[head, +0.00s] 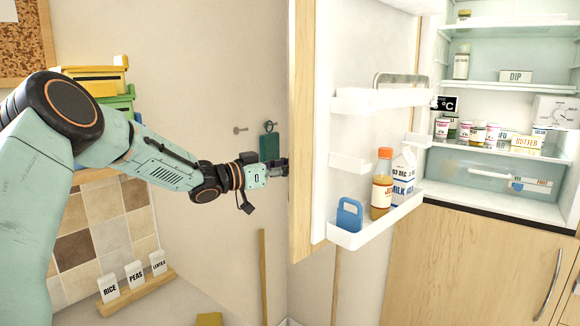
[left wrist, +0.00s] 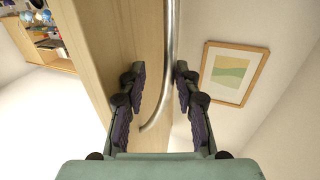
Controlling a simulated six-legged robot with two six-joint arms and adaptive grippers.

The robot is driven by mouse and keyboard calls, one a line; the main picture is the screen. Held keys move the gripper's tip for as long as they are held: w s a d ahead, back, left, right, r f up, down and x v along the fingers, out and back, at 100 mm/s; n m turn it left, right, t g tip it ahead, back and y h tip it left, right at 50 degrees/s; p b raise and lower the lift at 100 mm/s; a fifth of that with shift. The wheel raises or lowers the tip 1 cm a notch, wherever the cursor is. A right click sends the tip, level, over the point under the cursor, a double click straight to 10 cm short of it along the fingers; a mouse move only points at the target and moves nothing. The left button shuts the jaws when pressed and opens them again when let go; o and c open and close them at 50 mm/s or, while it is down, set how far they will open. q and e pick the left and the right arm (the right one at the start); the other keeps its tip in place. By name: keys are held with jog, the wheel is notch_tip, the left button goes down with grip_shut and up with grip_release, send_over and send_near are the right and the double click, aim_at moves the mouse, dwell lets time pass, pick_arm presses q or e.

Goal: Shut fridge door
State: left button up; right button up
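The fridge door (head: 303,130) stands wide open, its inner side with white shelves turned to the fridge interior (head: 490,187) at the right. In the left wrist view its wooden outer face (left wrist: 112,45) carries a curved metal handle (left wrist: 171,60). My left gripper (head: 281,165) is at the left of the door edge, its tips partly hidden behind the door. In the left wrist view this gripper (left wrist: 160,82) is open, with the handle between its spread fingers. I cannot tell whether either finger touches the handle. My right gripper is not in view.
The door shelf (head: 350,239) holds a blue item (head: 349,216), a bottle (head: 382,190) and a milk carton (head: 403,175). Several jars and packs stand on the fridge shelves. A rack with labelled tags (head: 135,284) is at the lower left. A wall is behind my left arm.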

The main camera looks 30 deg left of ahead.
pick_arm(q)
jog(key=shift+a+f, duration=0.1)
jog(key=shift+a, duration=0.05)
jog(key=shift+c, duration=0.7)
jog(key=shift+w+a+f, duration=0.2)
jog(key=shift+w+f, duration=0.2)
jog(key=shift+w, duration=0.15)
jog(key=c, duration=0.3)
jog(key=shift+w+d, duration=0.1)
jog(key=shift+d, duration=0.05)
grip_shut()
jog(key=shift+r, duration=0.2)
jog(key=shift+d, duration=0.15)
